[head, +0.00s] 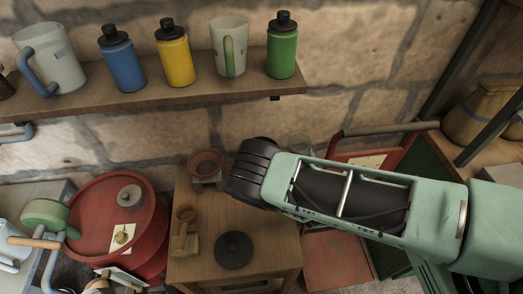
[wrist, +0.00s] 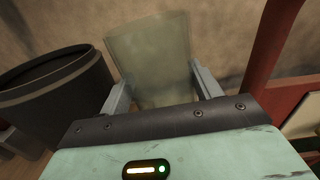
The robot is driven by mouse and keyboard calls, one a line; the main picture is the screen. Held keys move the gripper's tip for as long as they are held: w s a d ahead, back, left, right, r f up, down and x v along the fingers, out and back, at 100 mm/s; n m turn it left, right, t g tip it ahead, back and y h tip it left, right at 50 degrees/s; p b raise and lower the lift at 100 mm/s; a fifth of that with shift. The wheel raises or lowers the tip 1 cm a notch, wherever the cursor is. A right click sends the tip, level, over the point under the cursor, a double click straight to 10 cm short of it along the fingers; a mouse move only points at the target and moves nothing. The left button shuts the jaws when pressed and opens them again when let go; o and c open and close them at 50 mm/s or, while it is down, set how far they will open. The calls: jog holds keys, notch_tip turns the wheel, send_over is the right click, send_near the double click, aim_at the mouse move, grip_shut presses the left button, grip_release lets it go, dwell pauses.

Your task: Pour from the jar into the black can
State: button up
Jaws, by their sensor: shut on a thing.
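The jar (wrist: 150,55) is pale, greenish and see-through. In the wrist view it stands between the two fingers of my gripper (wrist: 163,92), which is shut on it. It leans slightly in the picture, and whether it holds anything cannot be made out. The black can (wrist: 62,92) is a wide dark cylinder with an open top, to the left of the jar and apart from it. Its inside looks dark.
A wooden table (head: 205,262) bears a black round lid-like piece (head: 234,250), a small wooden item (head: 184,230) and a reddish bowl-like piece (head: 205,163). A red drum (head: 90,200) stands left. A shelf (head: 190,97) above holds bottles and mugs. Red metalwork (wrist: 268,60) is close on the wrist view's right.

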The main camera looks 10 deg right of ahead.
aim_at(304, 154)
jog(key=shift+d+m, duration=0.15)
jog(key=shift+m, duration=0.25)
jog(key=shift+p, duration=0.3)
notch_tip(304, 154, up, 4)
jog(key=p, duration=0.3)
jog(key=shift+f, duration=0.15)
